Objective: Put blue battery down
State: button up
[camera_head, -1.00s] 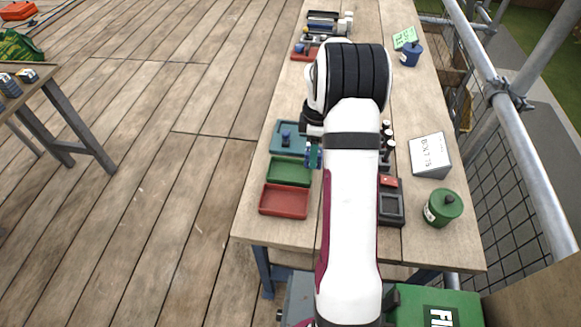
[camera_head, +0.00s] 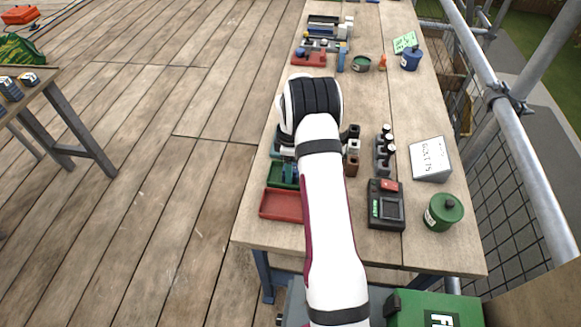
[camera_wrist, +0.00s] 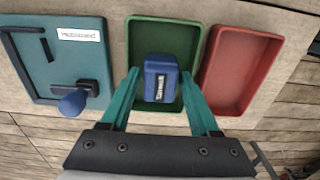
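In the head view my gripper (camera_head: 288,172) is low over the green tray, and my arm hides much of the tray and the battery.
A red tray (camera_wrist: 240,70) lies empty on the right of the green one. A teal labelled board (camera_wrist: 75,75) with a blue-handled tool lies on its left. In the head view a charger-like device (camera_head: 386,205), a green canister (camera_head: 443,212) and a white sign box (camera_head: 430,158) stand right of my arm.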

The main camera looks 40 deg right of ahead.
notch_tip(320, 180, up, 12)
jog(key=s+a+r+m, duration=0.45)
jog(key=a+r, duration=0.35)
jog(key=a, duration=0.3)
jog(key=s+a+m, duration=0.3)
jog(key=s+a, duration=0.2)
jog(key=s, duration=0.3)
jog(key=s+a+r+m+y, duration=0.1)
jog(key=s+a+m, duration=0.2)
jog(key=s+a, duration=0.2)
jog(key=s+a+m, duration=0.4)
jog(key=s+a, duration=0.1)
jog(key=s, duration=0.7)
jog(key=shift+a+r+y, duration=0.35)
jog(key=shift+a+y, duration=0.05)
